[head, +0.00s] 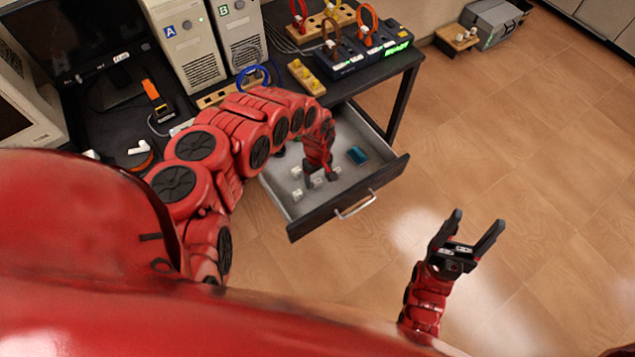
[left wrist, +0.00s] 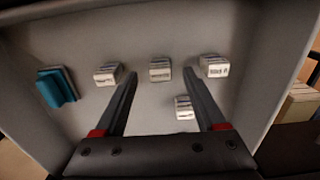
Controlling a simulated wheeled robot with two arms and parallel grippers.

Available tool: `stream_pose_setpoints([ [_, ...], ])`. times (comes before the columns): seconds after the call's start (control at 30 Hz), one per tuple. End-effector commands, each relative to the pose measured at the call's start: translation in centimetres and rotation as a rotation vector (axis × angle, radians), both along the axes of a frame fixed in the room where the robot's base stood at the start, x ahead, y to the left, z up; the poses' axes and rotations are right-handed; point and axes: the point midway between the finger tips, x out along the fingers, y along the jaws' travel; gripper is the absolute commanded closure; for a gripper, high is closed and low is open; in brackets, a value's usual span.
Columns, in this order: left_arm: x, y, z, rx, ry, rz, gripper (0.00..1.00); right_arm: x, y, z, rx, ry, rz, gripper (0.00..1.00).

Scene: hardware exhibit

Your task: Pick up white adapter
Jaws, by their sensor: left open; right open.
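Several small white adapters, block-shaped with dark print, lie in the open drawer (head: 378,180). In the left wrist view one white adapter (left wrist: 160,70) lies between and just beyond my open fingertips. Another (left wrist: 107,75) is left of the left finger, one (left wrist: 214,67) is right of the right finger tip, and one (left wrist: 184,107) is nearer, beside the right finger. In the head view an adapter (head: 297,195) shows at the drawer's left. My left gripper (head: 320,180) points down into the drawer, open and empty. My right gripper (head: 478,220) is open and empty above the floor.
A teal block (head: 357,155) lies in the drawer; it also shows in the left wrist view (left wrist: 56,88). The drawer walls surround the left gripper. The desk (head: 385,75) above holds computer towers (head: 185,40) and cable stands.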

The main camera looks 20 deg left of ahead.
Motion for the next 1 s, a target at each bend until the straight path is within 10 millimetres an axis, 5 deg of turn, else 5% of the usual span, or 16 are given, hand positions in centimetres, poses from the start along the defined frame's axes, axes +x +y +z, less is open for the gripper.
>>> stream_pose_setpoints([
  [0.47, 0.1, 0.1, -1.5, 0.003, -0.001, 0.0, 0.28, 0.0, 0.0, 0.3, 0.0, 0.0, 0.0, 0.34],
  [0.87, 0.0, 0.1, -1.5, 0.002, 0.0, 0.0, 0.96, 0.0, 0.0, 0.3, 0.0, 0.0, 0.0, 0.34],
  [1.0, 0.0, 0.1, -1.5, 0.002, -0.001, 0.001, 1.0, 0.0, 0.0, 0.3, 0.0, 0.0, 0.0, 0.34],
])
